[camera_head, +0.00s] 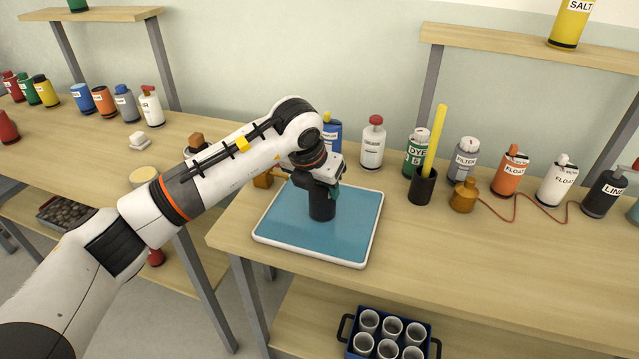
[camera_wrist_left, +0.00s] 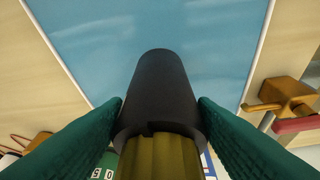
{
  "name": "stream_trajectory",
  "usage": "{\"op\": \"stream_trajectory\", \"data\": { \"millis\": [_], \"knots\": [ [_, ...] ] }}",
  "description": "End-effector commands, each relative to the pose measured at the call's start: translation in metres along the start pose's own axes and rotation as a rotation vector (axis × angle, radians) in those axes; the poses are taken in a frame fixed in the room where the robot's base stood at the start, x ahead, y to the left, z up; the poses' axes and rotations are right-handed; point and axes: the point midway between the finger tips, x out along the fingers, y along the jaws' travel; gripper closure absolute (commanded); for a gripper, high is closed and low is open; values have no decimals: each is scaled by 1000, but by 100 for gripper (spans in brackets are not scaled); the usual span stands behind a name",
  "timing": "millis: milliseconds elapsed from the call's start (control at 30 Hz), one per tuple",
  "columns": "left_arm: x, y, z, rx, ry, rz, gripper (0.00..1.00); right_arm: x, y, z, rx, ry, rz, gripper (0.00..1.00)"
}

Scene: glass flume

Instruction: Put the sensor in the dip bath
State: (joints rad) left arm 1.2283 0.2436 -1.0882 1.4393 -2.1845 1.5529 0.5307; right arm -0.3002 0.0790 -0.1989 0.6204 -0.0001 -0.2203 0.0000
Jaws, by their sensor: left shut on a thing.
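The sensor (camera_head: 322,206) is a dark cylinder; in the left wrist view (camera_wrist_left: 160,88) its black end and a yellow part behind it show. My left gripper (camera_head: 321,183) is shut on it, with a green finger on each side in the left wrist view (camera_wrist_left: 160,108). The sensor points down over the middle of a shallow blue tray with a white rim (camera_head: 375,225), which looks like the dip bath. I cannot tell whether its lower end touches the blue surface. My right gripper is not in view.
A black cup (camera_head: 423,187) with a yellow stick stands right of the tray. A brass-coloured pot (camera_head: 463,196) with a red cord is beside it. Several labelled bottles line the table's back. A crate of white cups (camera_head: 347,330) sits below. The table's front right is clear.

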Motion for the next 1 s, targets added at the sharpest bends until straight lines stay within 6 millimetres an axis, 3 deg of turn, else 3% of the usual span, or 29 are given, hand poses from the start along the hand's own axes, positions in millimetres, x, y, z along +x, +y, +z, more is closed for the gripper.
{"op": "stream_trajectory", "data": {
  "millis": [33,167,567,1000],
  "knots": [
    [1,0,1,0,0,0,45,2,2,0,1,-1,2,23],
    [1,0,0,-1,0,0,26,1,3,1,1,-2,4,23],
    [-8,0,-2,0,2,0,26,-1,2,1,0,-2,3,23],
    [-96,0,-1,0,4,-1,26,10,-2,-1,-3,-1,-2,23]
  ]
}}
